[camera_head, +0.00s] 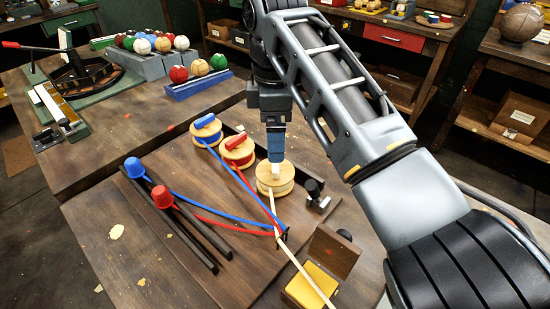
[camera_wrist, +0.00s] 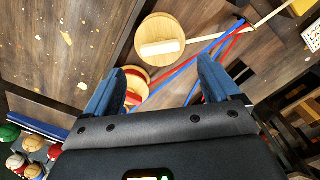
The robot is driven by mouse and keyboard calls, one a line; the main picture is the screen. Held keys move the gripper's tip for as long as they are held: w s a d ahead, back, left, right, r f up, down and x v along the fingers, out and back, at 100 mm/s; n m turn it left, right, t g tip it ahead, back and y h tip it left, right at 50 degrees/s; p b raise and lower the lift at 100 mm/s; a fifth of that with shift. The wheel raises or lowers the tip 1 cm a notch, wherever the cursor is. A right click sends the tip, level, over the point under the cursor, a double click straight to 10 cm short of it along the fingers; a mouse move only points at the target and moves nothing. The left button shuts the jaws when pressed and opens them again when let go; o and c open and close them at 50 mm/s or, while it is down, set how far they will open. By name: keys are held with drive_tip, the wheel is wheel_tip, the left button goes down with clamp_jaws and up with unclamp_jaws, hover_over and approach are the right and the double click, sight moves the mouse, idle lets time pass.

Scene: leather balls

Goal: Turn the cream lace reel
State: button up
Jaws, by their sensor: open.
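The cream lace reel (camera_head: 275,186) is a round wooden spool with a pale bar handle on top, on the workbench. A cream lace (camera_head: 292,252) runs from it toward the front. My gripper (camera_head: 276,157) is above the reel, its blue fingers pointing down. In the wrist view, my gripper (camera_wrist: 160,66) is open and empty, and the cream reel (camera_wrist: 172,30) with its bar handle (camera_wrist: 162,47) lies beyond the fingertips. The fingers hide part of the handle in the head view. I cannot tell how large the height gap is.
A red reel (camera_head: 238,160) and a blue reel (camera_head: 206,138) stand to the left, their laces running to a dark guide. An open box with a yellow block (camera_head: 313,285) stands in front.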

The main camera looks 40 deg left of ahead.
wheel_tip(320, 180, down, 7)
drive_tip(key=shift+r+p, duration=0.15)
drive_tip(key=shift+p, duration=0.2)
drive_tip(key=shift+c, duration=0.3)
drive_tip(key=c, duration=1)
drive_tip(key=shift+r+m+p, duration=0.25)
drive_tip(key=shift+m+p, duration=0.65)
drive_tip(key=shift+p, duration=0.2)
drive_tip(key=shift+f+m+p, duration=0.25)
drive_tip(key=shift+m+p, duration=0.2)
drive_tip(key=shift+m, duration=0.45)
drive_tip(key=o, duration=1.1)
drive_tip(key=shift+c, duration=0.2)
drive_tip(key=shift+r+b, duration=0.6)
drive_tip(key=shift+r, duration=3.35)
